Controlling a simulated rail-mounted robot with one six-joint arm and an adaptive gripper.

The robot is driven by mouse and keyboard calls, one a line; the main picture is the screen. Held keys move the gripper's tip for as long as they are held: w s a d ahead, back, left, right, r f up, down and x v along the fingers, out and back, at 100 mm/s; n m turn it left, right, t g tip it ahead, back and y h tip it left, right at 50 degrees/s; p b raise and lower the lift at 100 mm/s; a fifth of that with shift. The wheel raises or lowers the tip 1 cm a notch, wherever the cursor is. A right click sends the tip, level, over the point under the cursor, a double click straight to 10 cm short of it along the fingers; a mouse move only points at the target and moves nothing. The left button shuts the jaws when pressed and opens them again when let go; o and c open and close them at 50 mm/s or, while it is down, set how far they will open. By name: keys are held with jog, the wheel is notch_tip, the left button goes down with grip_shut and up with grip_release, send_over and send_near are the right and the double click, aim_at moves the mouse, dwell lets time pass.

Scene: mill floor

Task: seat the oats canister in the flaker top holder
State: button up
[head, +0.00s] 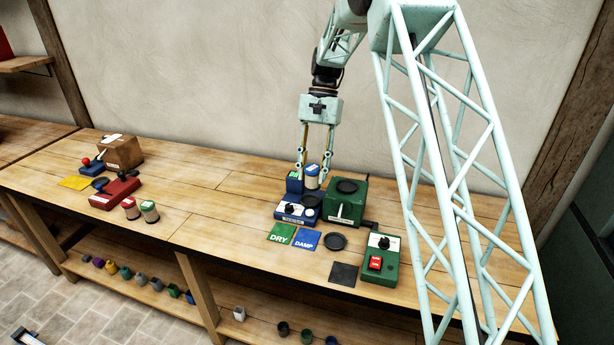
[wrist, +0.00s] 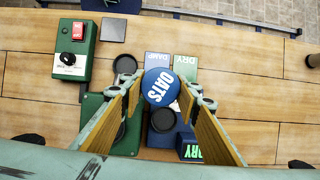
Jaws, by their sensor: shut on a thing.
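The oats canister (head: 312,180) is white with a blue lid. It looks upright between the fingers of my gripper (head: 315,160), which is shut on it. In the wrist view its round lid (wrist: 158,87) reads OATS and sits between the fingertips (wrist: 162,92). The green machine (head: 346,208) stands just right of the canister, with a dark round holder (head: 347,186) on top; its label is too small to read. In the wrist view this machine (wrist: 92,105) is left of the canister, partly hidden by a finger. The canister is not over the holder.
A blue device (head: 292,215) and a blue box (head: 293,184) stand beside the canister. In front are DRY (head: 281,234) and DAMP (head: 307,239) cards, a black dish (head: 336,241) and a green switch box (head: 382,262). Two canisters (head: 149,212) stand left. The bench between is clear.

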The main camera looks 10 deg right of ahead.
jog(key=shift+s+d+r+n+h, duration=0.25)
jog(key=shift+s+d+r+n, duration=0.15)
jog(key=shift+n, duration=0.35)
jog(key=shift+s+d+r+n+h, duration=0.25)
jog(key=shift+s+d+r+n, duration=0.1)
jog(key=shift+n, duration=0.4)
